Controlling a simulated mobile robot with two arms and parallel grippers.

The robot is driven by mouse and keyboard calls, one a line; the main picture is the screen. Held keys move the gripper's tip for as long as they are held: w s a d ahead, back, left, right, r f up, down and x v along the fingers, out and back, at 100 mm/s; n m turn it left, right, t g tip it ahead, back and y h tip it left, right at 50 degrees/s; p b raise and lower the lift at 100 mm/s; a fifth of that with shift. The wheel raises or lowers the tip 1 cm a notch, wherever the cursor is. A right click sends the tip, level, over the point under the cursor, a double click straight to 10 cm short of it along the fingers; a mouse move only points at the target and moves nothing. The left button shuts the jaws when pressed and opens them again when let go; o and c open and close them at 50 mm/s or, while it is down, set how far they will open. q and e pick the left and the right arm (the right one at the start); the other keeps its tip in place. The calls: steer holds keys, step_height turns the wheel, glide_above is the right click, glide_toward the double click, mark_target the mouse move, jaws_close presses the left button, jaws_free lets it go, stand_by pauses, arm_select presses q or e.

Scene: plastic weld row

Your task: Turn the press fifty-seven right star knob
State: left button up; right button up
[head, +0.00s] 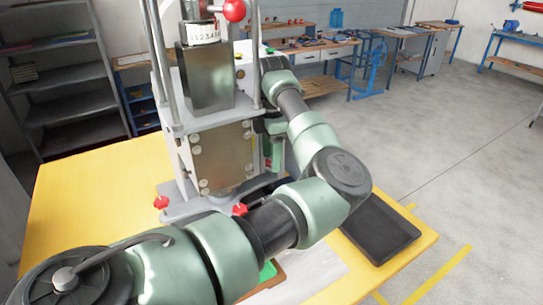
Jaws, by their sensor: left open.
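The press (215,130) stands on a yellow table, with a grey column block, a bolted front plate and a base plate. A red star knob (239,209) sits at the right of its base, just above my left arm's dark link. A second red star knob (161,202) sits at the left of the base. My left arm crosses the foreground, bends at the right and reaches back beside the press. My left gripper (262,187) is open, low at the press's right side, near the right knob; its fingers are mostly hidden and contact cannot be told. My right gripper is not in view.
A black tray (380,228) lies at the table's right edge. A pale sheet (318,278) and a green piece (268,270) show below my arm. The yellow table (80,195) is clear at left. Shelves (65,90) and workbenches stand behind.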

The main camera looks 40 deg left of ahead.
arm_select(q)
step_height(320, 180, up, 8)
steer(key=shift+f+b, duration=0.15)
steer(key=shift+b, duration=0.8)
steer(key=shift+f, duration=0.1)
